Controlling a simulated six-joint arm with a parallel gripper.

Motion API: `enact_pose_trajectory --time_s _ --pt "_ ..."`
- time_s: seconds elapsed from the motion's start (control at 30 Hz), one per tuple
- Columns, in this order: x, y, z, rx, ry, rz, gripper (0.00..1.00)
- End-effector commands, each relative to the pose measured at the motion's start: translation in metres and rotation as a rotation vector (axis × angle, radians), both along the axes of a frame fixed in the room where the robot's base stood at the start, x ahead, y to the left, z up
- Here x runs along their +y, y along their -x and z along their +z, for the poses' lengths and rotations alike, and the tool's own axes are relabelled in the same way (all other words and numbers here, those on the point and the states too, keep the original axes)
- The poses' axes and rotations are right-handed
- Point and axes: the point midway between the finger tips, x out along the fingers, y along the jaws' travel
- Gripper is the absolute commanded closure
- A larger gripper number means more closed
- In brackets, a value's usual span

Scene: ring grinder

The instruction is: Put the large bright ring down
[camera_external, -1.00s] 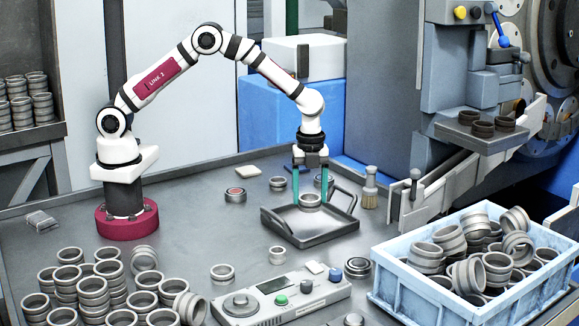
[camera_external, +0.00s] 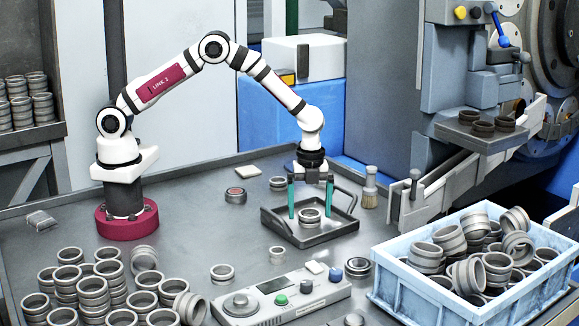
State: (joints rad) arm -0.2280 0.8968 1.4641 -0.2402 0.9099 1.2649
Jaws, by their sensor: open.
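My gripper (camera_external: 310,215) points straight down over the tray. Its two green fingers stand apart, one on the left and one on the right of the ring, with a visible gap on each side. The fingers are open, and their tips are low, near the tray floor.
A blue crate of rings (camera_external: 400,283) stands at front right. A control box (camera_external: 285,298) is in front of the tray. Stacked rings (camera_external: 92,290) fill the front left. A brush (camera_external: 370,190) stands right of the tray. The table's left middle is mostly clear.

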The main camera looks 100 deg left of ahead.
Motion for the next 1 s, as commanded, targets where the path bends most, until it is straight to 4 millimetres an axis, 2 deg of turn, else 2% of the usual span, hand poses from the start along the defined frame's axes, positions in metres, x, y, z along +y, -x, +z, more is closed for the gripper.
enact_pose_trajectory --time_s 0.07,0.3,0.4,0.5,0.67,0.73,0.77,0.87,0.9,0.97,1.0 --pt "0.0 -0.001 0.012 -0.003 0.0 0.0 0.0" --pt "0.0 -0.001 0.08 -0.005 -0.001 -0.001 0.0" --pt "0.0 -0.001 0.102 -0.005 -0.001 0.0 0.0" --pt "0.0 0.0 0.115 -0.001 0.0 0.0 0.0" --pt "0.0 0.0 0.122 -0.001 0.0 0.001 0.0" --pt "-0.004 0.006 0.129 0.0 -0.003 0.017 0.0" --pt "-0.008 0.013 0.137 0.0 -0.007 0.036 0.0" --pt "-0.03 0.061 0.178 0.0 -0.034 0.162 0.0" --pt "-0.04 0.091 0.194 0.002 -0.047 0.233 0.0" --pt "-0.054 0.141 0.213 0.0 -0.071 0.346 0.0" --pt "-0.061 0.175 0.22 -0.005 -0.086 0.421 0.0"
